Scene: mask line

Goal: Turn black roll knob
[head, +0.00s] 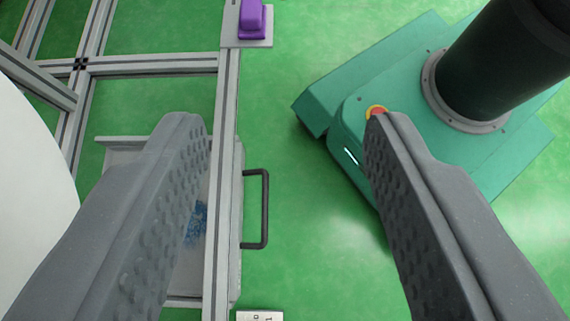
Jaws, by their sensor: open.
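My gripper (285,120) is open and empty, its two grey, dimpled fingers wide apart on the left and right of the head view. No black roll knob can be made out in this view. A large white rounded surface (28,200) is cut off by the left edge; I cannot tell whether it is part of a roll. Below the space between the fingers is a black bar handle (266,210) on the side of a grey tray or drawer (236,265). The left finger hides part of that tray.
An aluminium profile frame (150,65) runs across the left side. A purple part (252,18) sits on a grey plate at the top. A small white label (259,315) shows at the bottom edge. Green floor (310,230) is open between the frame and my base at right.

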